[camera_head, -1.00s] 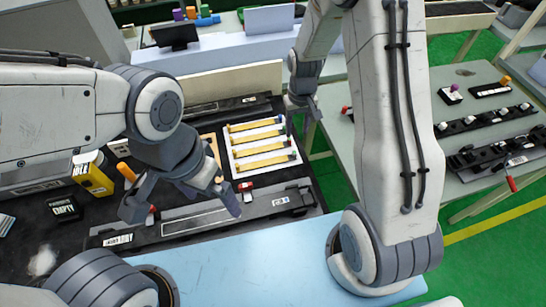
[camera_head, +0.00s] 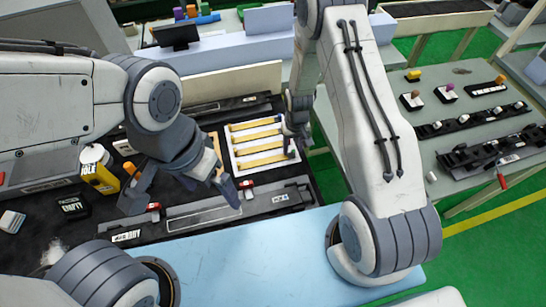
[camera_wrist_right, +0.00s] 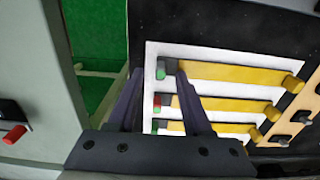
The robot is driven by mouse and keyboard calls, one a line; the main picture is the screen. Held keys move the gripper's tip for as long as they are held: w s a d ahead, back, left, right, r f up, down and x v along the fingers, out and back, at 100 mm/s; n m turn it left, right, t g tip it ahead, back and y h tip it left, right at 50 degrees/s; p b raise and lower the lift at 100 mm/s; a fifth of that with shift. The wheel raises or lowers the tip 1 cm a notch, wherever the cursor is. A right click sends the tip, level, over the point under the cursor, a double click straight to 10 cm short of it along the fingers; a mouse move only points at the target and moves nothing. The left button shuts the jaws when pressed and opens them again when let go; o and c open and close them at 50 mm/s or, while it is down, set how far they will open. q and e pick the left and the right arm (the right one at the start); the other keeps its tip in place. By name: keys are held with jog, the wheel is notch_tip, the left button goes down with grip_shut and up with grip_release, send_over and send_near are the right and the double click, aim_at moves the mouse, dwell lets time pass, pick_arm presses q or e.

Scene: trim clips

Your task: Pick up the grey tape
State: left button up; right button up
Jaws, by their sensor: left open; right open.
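A white tray (camera_head: 236,163) holds several yellow strips (camera_head: 258,146) in rows; it also shows in the right wrist view (camera_wrist_right: 215,91). In the wrist view, small green (camera_wrist_right: 160,74) and red (camera_wrist_right: 156,99) pieces sit at the strips' left ends. I cannot surely tell which piece is the grey tape. My right gripper (camera_head: 297,143) is open over the tray's right end; in the wrist view its fingers (camera_wrist_right: 158,78) point at the coloured ends, with nothing clearly between them. My left gripper (camera_head: 187,194) is open and empty, above the dark table left of the tray.
A yellow box (camera_head: 98,177) and a black box marked EMPTY (camera_head: 73,207) stand at left. A black fixture (camera_head: 282,199) lies before the tray. A light-blue surface (camera_head: 265,260) in front is clear. A grey side table (camera_head: 455,85) at right holds blocks and black fixtures.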

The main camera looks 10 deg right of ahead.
jog(key=shift+c, duration=0.3)
grip_shut()
jog(key=shift+r, duration=0.15)
